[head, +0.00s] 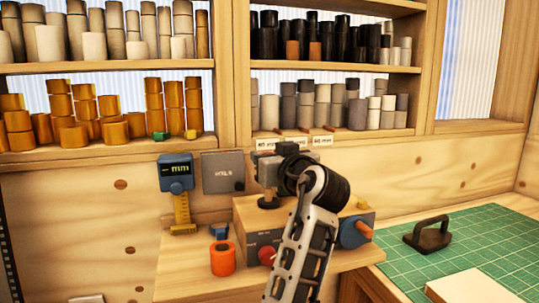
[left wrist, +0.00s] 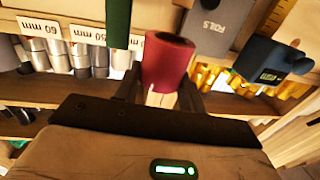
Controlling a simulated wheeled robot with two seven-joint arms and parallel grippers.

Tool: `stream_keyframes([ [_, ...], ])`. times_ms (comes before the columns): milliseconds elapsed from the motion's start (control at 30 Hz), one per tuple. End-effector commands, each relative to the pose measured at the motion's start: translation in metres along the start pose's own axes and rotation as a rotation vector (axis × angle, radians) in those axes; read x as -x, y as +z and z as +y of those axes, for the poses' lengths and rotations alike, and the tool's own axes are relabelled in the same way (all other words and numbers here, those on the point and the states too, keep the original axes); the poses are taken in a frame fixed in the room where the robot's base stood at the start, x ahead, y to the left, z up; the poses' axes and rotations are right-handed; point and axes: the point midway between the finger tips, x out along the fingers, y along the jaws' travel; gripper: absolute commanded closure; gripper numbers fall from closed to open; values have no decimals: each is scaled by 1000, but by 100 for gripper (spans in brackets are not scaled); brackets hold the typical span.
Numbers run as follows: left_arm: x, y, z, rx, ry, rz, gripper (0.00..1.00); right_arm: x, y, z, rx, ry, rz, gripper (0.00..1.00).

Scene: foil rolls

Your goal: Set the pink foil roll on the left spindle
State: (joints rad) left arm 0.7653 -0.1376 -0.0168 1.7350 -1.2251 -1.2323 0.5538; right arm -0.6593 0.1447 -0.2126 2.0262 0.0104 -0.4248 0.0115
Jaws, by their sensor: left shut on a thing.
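The pink foil roll, dark pinkish red here (left wrist: 168,62), shows in the left wrist view with its open end visible. The two dark fingers of my left gripper (left wrist: 163,88) are shut on it, one on each side. In the head view my left arm rises from the bottom centre and bends at a black joint over a grey machine (head: 262,241). The held roll cannot be made out there. My arm and the grey and black parts above the machine overlap, so I cannot make out the left spindle. My right gripper is not in view.
An orange-red roll (head: 222,260) stands on the wooden bench left of the machine. A blue gauge (head: 175,172) and a grey box (head: 222,172) are behind. A blue crank (head: 355,232) is at the machine's right. A black-handled tool (head: 428,236) rests on the green mat (head: 485,240).

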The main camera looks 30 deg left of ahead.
Motion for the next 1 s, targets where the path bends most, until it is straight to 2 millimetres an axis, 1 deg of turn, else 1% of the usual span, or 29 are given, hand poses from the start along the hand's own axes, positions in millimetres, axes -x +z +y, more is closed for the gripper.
stream_keyframes([
  [33,0,4,0,0,0,1,84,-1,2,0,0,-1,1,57],
  [467,0,27,0,1,1,0,84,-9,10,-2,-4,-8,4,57],
  [600,0,34,0,1,1,0,84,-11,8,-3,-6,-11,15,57],
  [1000,0,50,0,1,1,1,84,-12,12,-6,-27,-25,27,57],
])
